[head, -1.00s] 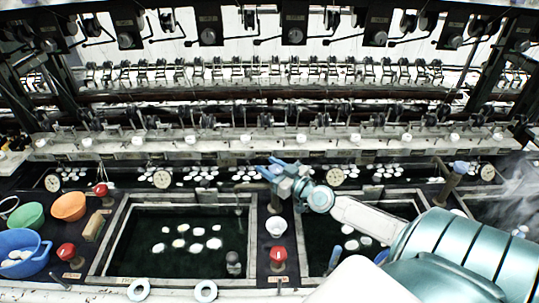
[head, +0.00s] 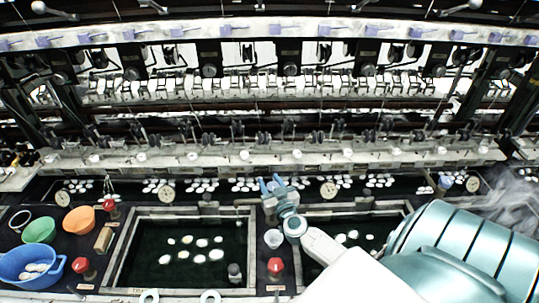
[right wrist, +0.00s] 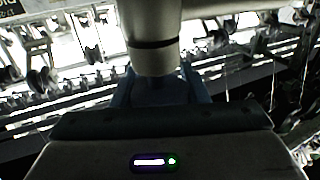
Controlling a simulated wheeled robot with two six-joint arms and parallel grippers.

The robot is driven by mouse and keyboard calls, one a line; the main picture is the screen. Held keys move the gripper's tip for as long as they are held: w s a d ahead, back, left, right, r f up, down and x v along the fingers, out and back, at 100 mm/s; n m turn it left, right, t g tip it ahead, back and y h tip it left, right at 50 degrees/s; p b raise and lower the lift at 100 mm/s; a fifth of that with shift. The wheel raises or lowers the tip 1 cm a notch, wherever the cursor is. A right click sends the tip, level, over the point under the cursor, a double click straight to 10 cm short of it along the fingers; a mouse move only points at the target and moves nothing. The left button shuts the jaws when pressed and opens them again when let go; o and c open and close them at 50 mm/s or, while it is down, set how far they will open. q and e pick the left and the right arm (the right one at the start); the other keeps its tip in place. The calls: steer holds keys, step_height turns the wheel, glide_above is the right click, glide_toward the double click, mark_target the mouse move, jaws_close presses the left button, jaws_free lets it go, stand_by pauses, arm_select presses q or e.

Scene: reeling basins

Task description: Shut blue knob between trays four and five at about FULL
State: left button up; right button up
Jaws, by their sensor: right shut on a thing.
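My right gripper (head: 272,184) is at the divider between the large middle tray (head: 248,250) and the tray to its right (head: 365,205) in the head view. Its blue fingers are shut on a small blue piece, the blue knob (right wrist: 162,92), which shows dimly between the fingers in the right wrist view. A grey pipe with a dark ring (right wrist: 153,45) rises beyond it. Most of the knob is hidden by the fingers, and no FULL marking can be read. Another blue knob (head: 445,181) stands on a post at the right. My left gripper is not in view.
Red knobs (head: 275,266) and a white cup (head: 273,238) stand on the divider near my right arm. Round dials (head: 328,190) line the back. Blue (head: 15,264), green and orange bowls stand at the left. Steam drifts at the far right.

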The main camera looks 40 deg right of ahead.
steer(key=shift+r+m+g+h, duration=0.2)
steer(key=shift+m+g+h, duration=0.1)
steer(key=shift+m+h, duration=0.3)
steer(key=shift+d+f, duration=0.1)
steer(key=o, duration=1)
steer(key=shift+c, duration=0.2)
steer(key=shift+f, duration=0.1)
steer(key=b+v, duration=0.2)
steer(key=v, duration=0.9)
steer(key=shift+w, duration=0.15)
